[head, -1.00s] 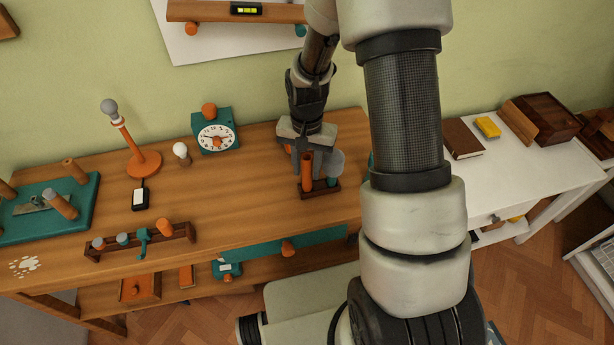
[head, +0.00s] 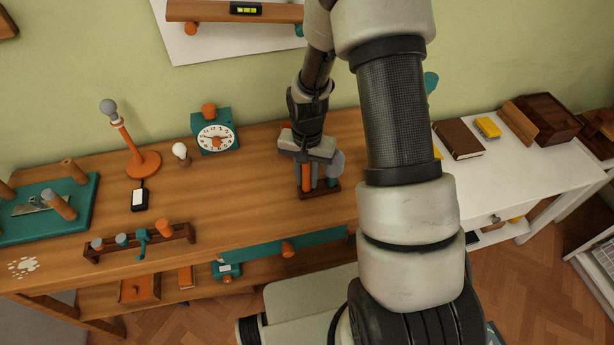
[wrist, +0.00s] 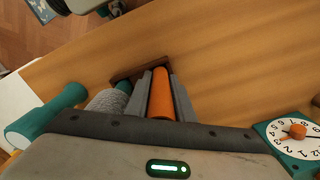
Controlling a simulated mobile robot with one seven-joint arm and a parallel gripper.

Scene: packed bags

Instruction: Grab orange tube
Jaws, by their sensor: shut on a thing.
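The orange tube (head: 305,179) stands upright in a small dark wooden rack (head: 325,192) on the wooden workbench (head: 240,194). My gripper (head: 308,182) points down over the rack with its fingers on both sides of the tube. In the wrist view the orange tube (wrist: 161,96) lies between the two grey fingers of my gripper (wrist: 161,98), which are shut on it. The tube's lower end still appears to be at the rack (wrist: 128,76). A grey tube with a teal end (wrist: 112,98) is beside the left finger.
A teal clock (head: 215,132), a white bulb (head: 181,152) and an orange stand (head: 143,163) are left of my gripper. A rack with pegs (head: 140,243) lies near the front edge. A white desk (head: 500,175) is at the right. The bench between clock and rack is clear.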

